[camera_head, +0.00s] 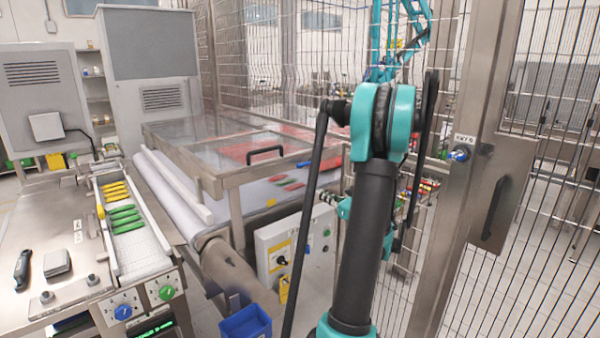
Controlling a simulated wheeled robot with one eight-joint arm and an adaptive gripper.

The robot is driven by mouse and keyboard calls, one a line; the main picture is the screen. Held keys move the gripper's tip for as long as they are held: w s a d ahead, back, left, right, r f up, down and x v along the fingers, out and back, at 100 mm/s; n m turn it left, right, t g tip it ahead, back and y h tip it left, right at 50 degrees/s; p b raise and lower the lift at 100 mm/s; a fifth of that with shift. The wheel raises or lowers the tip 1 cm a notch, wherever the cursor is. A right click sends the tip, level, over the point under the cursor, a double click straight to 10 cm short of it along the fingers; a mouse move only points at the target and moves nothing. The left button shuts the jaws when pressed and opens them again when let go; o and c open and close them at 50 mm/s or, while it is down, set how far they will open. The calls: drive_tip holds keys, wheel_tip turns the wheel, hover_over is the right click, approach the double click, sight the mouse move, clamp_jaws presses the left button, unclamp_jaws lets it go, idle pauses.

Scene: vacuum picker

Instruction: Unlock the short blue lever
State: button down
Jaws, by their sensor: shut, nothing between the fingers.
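A short blue lever-like piece (459,155) sits on the metal gate post at the right, just below a small white label. It is small in the picture, and I cannot tell its exact turn position. My teal and black arm stands in the middle, left of the post and apart from the blue piece in the picture. My gripper does not show clearly; the arm's own links hide what lies behind them.
A wire mesh fence (540,220) spans the right. A grey handle plate (497,195) is on the gate. A control box (290,245) and blue bin (245,323) stand left of my arm. A conveyor tray (150,250) with green and yellow items lies farther left.

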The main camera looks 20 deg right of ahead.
sight(306, 163)
drive_tip(key=shift+w+d+r+m+t, duration=0.2)
drive_tip(key=shift+d+m, duration=0.1)
drive_tip(key=shift+d, duration=0.15)
drive_tip(key=shift+w+d+r+m+t, duration=0.1)
drive_tip(key=shift+d+m+t, duration=0.1)
drive_tip(key=shift+d+m, duration=0.15)
drive_tip(key=w+a+r, duration=0.3)
drive_tip(key=w+r, duration=0.1)
drive_tip(key=w, duration=0.6)
drive_tip(key=shift+a+r, duration=0.2)
drive_tip(key=shift+a, duration=0.1)
drive_tip(key=shift+r, duration=0.15)
